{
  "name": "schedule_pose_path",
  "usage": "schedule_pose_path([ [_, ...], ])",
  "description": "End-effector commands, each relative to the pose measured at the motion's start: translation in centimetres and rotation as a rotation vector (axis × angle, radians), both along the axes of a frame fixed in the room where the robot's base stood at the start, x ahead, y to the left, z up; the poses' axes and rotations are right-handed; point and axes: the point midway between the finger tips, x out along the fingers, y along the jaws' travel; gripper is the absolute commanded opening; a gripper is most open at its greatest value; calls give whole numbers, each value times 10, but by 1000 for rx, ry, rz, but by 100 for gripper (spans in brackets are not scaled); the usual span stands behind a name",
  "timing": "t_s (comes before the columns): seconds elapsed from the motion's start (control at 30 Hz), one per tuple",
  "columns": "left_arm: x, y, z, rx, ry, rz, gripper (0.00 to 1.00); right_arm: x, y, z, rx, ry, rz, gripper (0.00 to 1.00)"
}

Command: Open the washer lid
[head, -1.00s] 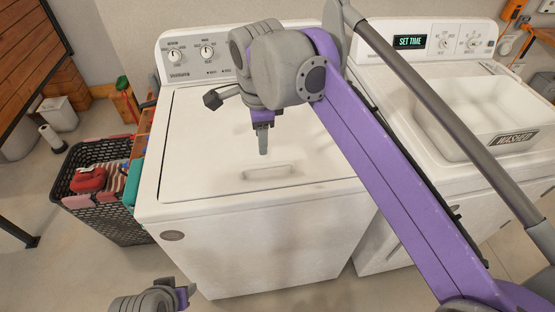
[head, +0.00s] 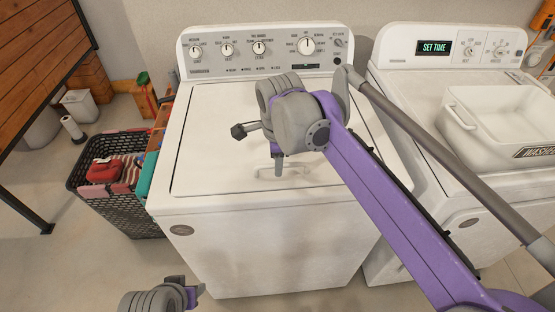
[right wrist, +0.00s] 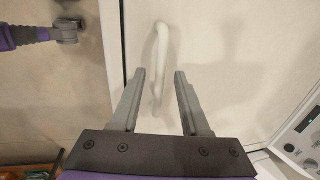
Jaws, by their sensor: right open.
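The white washer (head: 270,240) stands in the middle of the head view, its flat lid (head: 215,150) shut. A pale handle (head: 295,171) is near the lid's front edge; in the right wrist view the handle (right wrist: 162,45) is a long white bar. My right gripper (head: 278,172) is over the handle, partly hidden by its own wrist. In the right wrist view my right gripper (right wrist: 160,73) is open, and the bar's near end lies between the fingertips, with no clear contact. My left gripper (head: 192,290) is low at the left, away from the washer; its jaws are unclear.
A second white machine (head: 400,220) with a lit display stands at the right, a white tub (head: 490,130) on its top. A dark laundry basket (head: 125,205) with clothes stands left of the washer. The floor in front of the basket is clear.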

Motion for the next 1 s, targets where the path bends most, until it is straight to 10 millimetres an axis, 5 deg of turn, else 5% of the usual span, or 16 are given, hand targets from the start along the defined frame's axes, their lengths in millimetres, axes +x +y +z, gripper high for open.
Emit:
schedule_pose_path([
  [0.1, 0, 0, 0, 0, 0, 0, 50, 0, 0, 0, 0, 0, 0, 44],
  [0.37, 0, 0, 0, 0, 0, 0, 50, 0, 0, 0, 0, 0, 0, 0],
  [1.0, 0, 0, 0, 0, 0, 0, 50, 0, 0, 0, 0, 0, 0, 0],
])
